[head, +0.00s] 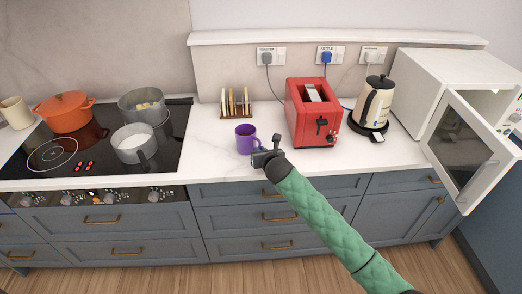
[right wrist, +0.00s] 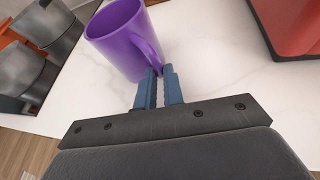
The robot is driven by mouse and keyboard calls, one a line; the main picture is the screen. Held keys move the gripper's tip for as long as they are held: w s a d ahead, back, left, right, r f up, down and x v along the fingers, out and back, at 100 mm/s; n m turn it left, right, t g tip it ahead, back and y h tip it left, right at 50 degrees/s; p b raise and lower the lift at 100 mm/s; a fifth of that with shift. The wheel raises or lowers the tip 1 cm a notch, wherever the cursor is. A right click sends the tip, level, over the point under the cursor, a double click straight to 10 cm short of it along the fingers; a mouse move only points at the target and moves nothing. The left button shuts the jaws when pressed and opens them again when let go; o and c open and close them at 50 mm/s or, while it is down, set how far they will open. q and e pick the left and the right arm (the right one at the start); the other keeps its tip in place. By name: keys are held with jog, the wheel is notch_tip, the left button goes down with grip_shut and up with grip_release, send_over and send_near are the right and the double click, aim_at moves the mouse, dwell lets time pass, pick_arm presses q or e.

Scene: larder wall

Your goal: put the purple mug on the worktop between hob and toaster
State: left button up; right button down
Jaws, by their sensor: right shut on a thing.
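The purple mug (head: 246,138) is upright at the worktop (head: 210,148) between the hob (head: 178,125) and the red toaster (head: 314,112). My right gripper (head: 268,152) reaches it from the front right. In the right wrist view the blue fingers (right wrist: 160,85) are shut on the handle of the purple mug (right wrist: 122,42), which looks upright. I cannot tell for sure whether its base touches the worktop. My left gripper is not in view.
A toast rack (head: 235,104) stands just behind the mug. The hob carries an orange pot (head: 66,112) and grey pans (head: 134,144). A kettle (head: 375,103) and an open microwave (head: 465,150) are to the right. Worktop left of the mug is clear.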

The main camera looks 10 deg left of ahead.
jog(key=c, duration=1.5)
grip_release()
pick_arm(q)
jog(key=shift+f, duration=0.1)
pick_arm(e)
jog(key=shift+s, duration=0.1)
